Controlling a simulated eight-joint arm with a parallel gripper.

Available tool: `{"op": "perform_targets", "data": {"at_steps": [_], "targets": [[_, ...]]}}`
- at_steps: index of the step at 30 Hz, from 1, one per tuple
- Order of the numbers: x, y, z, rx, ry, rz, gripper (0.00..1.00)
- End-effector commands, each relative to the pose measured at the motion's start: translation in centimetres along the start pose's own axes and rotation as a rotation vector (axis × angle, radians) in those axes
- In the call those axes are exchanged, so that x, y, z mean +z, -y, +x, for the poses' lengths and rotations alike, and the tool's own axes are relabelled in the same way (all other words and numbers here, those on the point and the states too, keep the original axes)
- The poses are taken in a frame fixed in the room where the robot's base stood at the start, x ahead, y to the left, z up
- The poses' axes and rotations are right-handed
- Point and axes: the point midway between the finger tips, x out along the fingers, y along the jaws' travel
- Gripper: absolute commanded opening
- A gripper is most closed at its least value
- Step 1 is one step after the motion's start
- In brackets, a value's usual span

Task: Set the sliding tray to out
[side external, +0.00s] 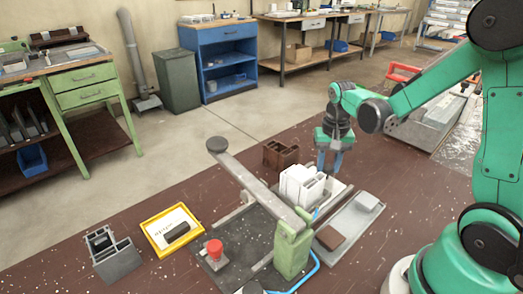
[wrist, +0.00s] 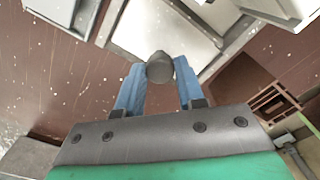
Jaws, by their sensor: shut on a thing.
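My gripper (side external: 329,165) points down behind the white block at the tray's far end. In the wrist view, its blue fingers (wrist: 160,80) are shut on the knob, one on each side. The knob is hidden in the side view, and how it joins the tray is not clear.
A white slotted block (side external: 302,186) and a brown open box (side external: 280,154) stand close by. A long grey clamp arm (side external: 255,185) on a green post (side external: 292,248) crosses the bench. A red button (side external: 215,247) and a yellow-rimmed tray (side external: 150,236) lie left.

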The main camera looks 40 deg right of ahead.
Motion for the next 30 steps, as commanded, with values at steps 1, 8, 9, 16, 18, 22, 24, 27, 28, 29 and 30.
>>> {"op": "perform_targets", "data": {"at_steps": [1, 8, 9, 16, 18, 22, 24, 27, 28, 29, 30], "targets": [[-0.3, -0.2, 0.0, -0.002, -0.004, 0.0, 0.0], [-0.5, -0.4, 0.0, 0.003, -0.008, 0.002, 0.0], [-0.5, -0.4, 0.0, 0.003, -0.009, 0.002, 0.0], [-0.4, -0.4, 0.0, 0.002, -0.006, 0.002, 0.65], [-0.4, -0.4, 0.0, 0.001, -0.005, 0.001, 0.65], [-0.3, -0.3, 0.0, 0.001, -0.003, 0.0, 0.65], [-0.3, -0.3, -0.2, 0.0, -0.003, 0.0, 0.65], [-0.3, -0.3, -1.1, 0.0, -0.003, 0.0, 0.65], [-0.3, -0.3, -1.4, 0.0, -0.003, 0.0, 0.65], [-0.3, -0.3, -1.8, 0.0, -0.003, 0.0, 0.65], [-0.3, -0.3, -2.4, 0.001, -0.003, 0.0, 0.65]]}}
